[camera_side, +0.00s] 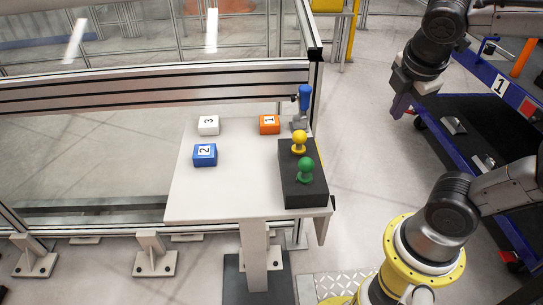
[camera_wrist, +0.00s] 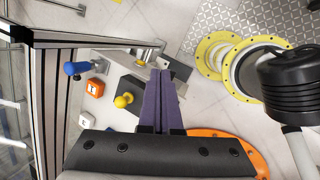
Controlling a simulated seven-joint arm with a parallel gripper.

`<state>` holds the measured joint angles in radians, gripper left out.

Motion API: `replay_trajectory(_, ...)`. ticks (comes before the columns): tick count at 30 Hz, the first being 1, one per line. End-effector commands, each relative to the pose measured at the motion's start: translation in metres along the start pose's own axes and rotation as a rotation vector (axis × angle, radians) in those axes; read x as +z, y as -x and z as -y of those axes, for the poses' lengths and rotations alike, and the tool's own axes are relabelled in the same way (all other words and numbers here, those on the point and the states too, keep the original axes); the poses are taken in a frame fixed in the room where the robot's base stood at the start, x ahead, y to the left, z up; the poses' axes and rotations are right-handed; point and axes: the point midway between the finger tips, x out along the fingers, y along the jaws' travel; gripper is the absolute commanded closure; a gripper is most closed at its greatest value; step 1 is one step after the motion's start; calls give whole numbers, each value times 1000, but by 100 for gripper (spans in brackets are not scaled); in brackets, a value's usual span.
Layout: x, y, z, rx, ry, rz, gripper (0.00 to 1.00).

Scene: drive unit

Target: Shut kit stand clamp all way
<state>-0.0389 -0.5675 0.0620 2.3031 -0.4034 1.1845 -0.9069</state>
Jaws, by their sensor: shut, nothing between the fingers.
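The clamp with a blue handle (camera_side: 304,97) stands at the back right corner of the white kit stand (camera_side: 235,195). Its handle points up above a grey metal base (camera_side: 299,123). In the wrist view the blue handle (camera_wrist: 77,68) lies left of my fingers. My gripper (camera_side: 399,107) is shut and empty, in the air to the right of the stand and well apart from the clamp. Its purple fingers (camera_wrist: 160,78) show together in the wrist view. I cannot tell exactly how far the clamp's arm is from its closed position.
On the stand are an orange block (camera_side: 269,124), a white block (camera_side: 208,125), a blue block (camera_side: 205,155) and a black block (camera_side: 305,188) with a yellow knob (camera_side: 299,140) and a green knob (camera_side: 306,169). A metal frame (camera_side: 150,88) runs behind. A blue-framed cart (camera_side: 485,135) stands right.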

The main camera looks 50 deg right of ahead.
Motion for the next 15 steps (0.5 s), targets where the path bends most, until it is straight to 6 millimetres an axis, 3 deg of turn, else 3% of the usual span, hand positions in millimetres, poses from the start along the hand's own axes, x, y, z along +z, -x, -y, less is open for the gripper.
replay_trajectory(3,-18,4,27,14,-384,-200,100)
replay_trajectory(6,-37,6,40,-29,-665,-334,100)
replay_trajectory(10,-57,5,46,-121,-934,-421,100)
replay_trajectory(15,-65,8,41,-163,-1113,-461,100)
